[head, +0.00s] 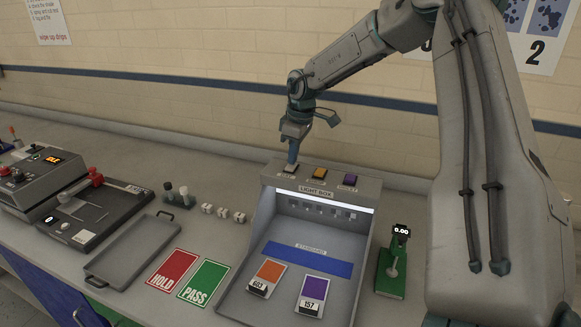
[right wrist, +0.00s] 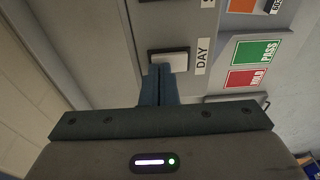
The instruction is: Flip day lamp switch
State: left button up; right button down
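The light box (head: 340,188) stands on the bench with a row of rocker switches along its top. The day lamp switch (head: 290,169) is the pale one at the left end of that row. In the right wrist view the white switch (right wrist: 178,57) sits beside its DAY label (right wrist: 202,58). My right gripper (head: 293,158) points down at the day switch, fingers together with nothing between them. In the right wrist view its fingertips (right wrist: 161,72) overlap the switch's near edge; I cannot tell whether they touch. My left gripper is out of view.
An orange switch (head: 319,173) and a purple switch (head: 349,180) sit to the right on the same panel. The strip inside the box glows white. A green gauge (head: 391,270) stands right of the box. HOLD (head: 172,270) and PASS (head: 204,282) cards lie left.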

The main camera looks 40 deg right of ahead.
notch_tip(320, 180, up, 7)
jog(key=p, duration=0.1)
dwell(0.8)
jog(key=shift+f, duration=0.1)
dwell(0.4)
